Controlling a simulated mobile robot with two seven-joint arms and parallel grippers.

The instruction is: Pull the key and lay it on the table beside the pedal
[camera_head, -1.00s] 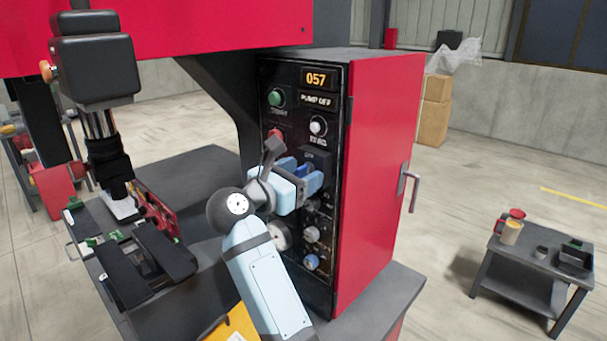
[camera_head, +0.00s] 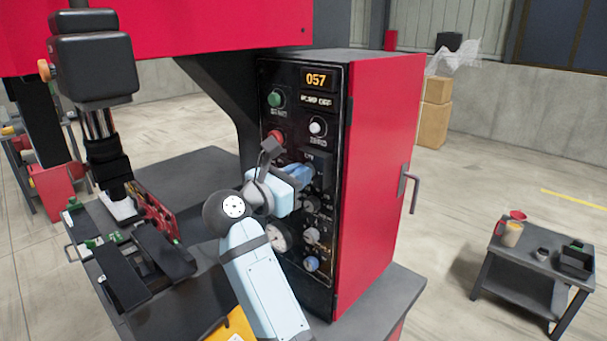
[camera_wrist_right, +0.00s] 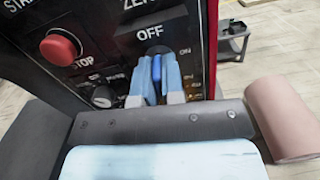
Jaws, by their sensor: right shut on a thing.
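The key (camera_wrist_right: 157,68) is a small dark blue piece at the machine's black control panel (camera_head: 335,215), just under the OFF label. My right gripper (camera_head: 304,173) reaches the panel from the front. In the right wrist view, its two light blue fingers (camera_wrist_right: 156,75) are shut on the key, one on each side. The key is still at the panel; how deep it sits is hidden by the fingers. I cannot pick out a pedal with certainty. My left gripper is not in view.
A red stop button (camera_wrist_right: 58,47) sits left of the fingers, with several knobs below. The red cabinet side has a door handle (camera_head: 410,188). A low grey table (camera_head: 515,266) at right holds a mug, cups and a dark tray. Open floor lies between.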

